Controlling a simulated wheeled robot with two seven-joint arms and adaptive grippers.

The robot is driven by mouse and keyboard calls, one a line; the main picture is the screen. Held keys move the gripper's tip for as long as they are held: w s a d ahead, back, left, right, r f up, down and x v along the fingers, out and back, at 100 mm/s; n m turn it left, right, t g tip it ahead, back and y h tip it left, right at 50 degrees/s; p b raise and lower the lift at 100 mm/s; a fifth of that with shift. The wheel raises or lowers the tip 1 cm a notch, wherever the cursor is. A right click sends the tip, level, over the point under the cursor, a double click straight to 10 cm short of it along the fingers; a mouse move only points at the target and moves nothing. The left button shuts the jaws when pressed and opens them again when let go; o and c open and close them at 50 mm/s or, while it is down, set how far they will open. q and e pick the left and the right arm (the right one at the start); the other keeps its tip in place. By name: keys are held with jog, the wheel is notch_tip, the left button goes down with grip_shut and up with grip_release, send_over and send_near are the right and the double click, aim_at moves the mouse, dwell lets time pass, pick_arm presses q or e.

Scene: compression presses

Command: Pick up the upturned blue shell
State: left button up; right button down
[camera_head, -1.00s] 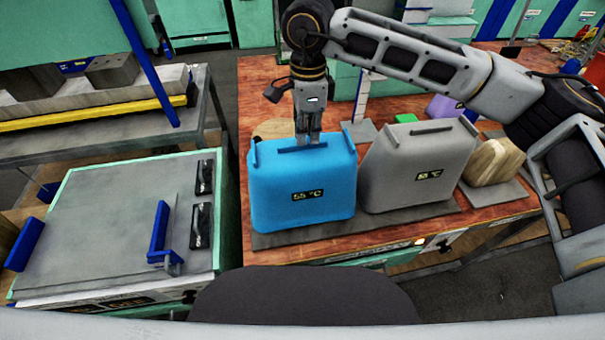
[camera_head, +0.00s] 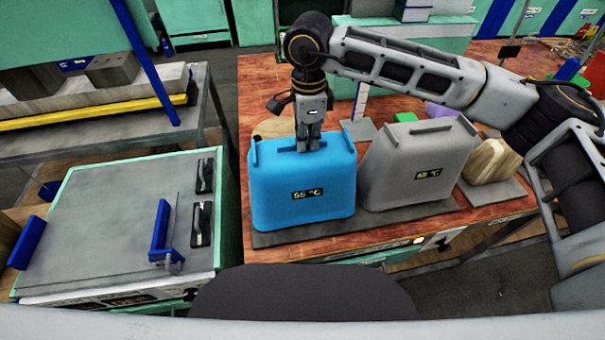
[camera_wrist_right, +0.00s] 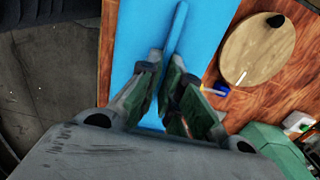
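The blue shell (camera_head: 300,184) stands on a dark flat mat at the near edge of the wooden bench, left of the grey shell. Its front label reads 55 °C, and a narrow ridge (camera_wrist_right: 178,24) runs along its top. My right gripper (camera_head: 310,146) points straight down onto the top of the blue shell. In the right wrist view my right gripper (camera_wrist_right: 168,62) has one finger on each side of the ridge, close against it. The exact contact at the fingertips is partly hidden. My left gripper is in neither view.
A grey shell (camera_head: 418,165) stands close to the right, and a wooden block (camera_head: 492,160) is beyond it. A round wooden disc (camera_wrist_right: 258,48) lies behind the blue shell. A press with a grey plate (camera_head: 115,215) and blue handles is at the left.

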jog(key=shift+r, duration=0.15)
dwell(0.3)
notch_tip(320, 180, up, 10)
jog(key=b, duration=0.1)
dwell(0.5)
dwell(0.6)
